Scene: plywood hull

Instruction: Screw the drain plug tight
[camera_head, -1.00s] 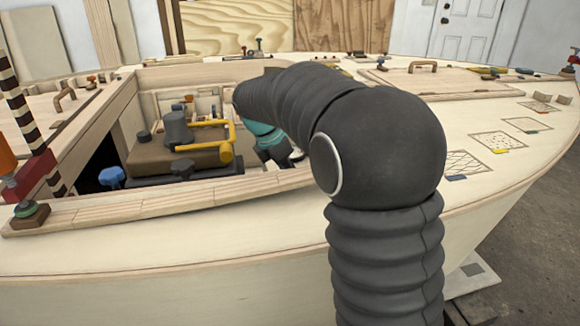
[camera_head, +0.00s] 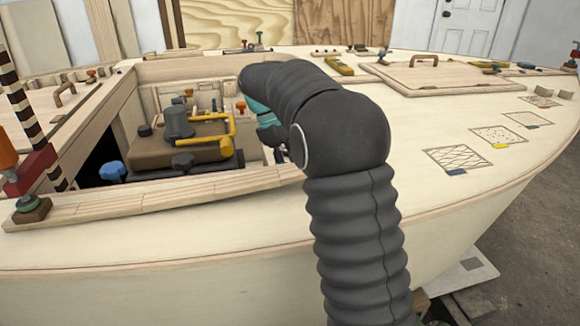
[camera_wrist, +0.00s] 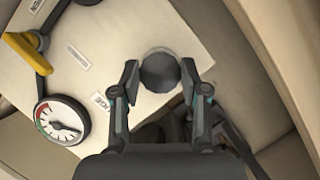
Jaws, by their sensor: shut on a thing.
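The drain plug, which seems to be the round dark grey knob (camera_wrist: 160,72), shows in the wrist view in front of a pale panel (camera_wrist: 110,45). My gripper (camera_wrist: 160,76) is shut on it, one finger on its left side and one on its right. The threads and seat are hidden, so I cannot tell how far it is screwed in. In the head view my black sleeved arm reaches into the open cockpit well, and its teal wrist part (camera_head: 262,112) shows there. The gripper fingers and the plug are hidden in that view.
A round dial gauge (camera_wrist: 62,120) and a yellow-handled lever (camera_wrist: 25,52) are left of my gripper. In the head view a brown engine box (camera_head: 165,148) with a yellow pipe (camera_head: 230,128) fills the well's middle. The wooden coaming (camera_head: 160,200) edges the well in front.

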